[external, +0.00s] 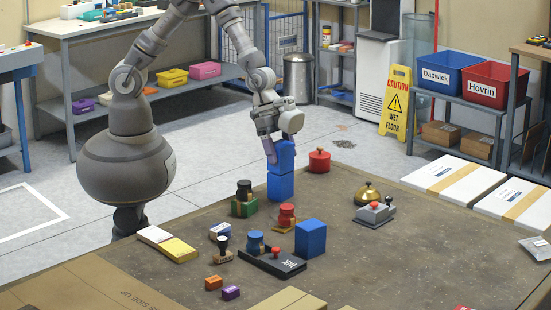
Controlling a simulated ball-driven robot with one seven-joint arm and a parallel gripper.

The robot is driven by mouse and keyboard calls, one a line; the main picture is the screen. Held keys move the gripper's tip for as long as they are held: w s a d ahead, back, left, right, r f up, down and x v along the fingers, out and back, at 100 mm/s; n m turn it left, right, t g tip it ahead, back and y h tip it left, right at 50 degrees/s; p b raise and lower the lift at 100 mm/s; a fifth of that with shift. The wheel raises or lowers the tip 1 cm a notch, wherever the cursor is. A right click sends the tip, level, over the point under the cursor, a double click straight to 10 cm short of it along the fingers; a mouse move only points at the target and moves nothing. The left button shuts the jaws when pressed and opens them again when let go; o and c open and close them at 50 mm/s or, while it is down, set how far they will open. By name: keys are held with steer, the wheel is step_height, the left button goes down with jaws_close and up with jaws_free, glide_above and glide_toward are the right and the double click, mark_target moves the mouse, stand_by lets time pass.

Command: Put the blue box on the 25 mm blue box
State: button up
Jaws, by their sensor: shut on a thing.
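My gripper (279,150) is at the far side of the brown table and points down. It is shut on a blue box (285,158), whose upper part is partly hidden by the fingers. Directly below it is another blue box (280,188), upright on the table. The two look lined up, with little or no gap; I cannot tell whether they touch. A third, larger blue box (310,240) stands apart, nearer the camera and to the right. No size marks are readable.

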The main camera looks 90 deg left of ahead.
steer(key=shift+f, duration=0.1)
steer(key=shift+f, duration=0.15)
steer(key=o, duration=1.1)
steer(key=shift+o, duration=0.2)
steer(key=shift+r, duration=0.3)
steer(key=p+v, duration=0.5)
steer(key=v, duration=0.7)
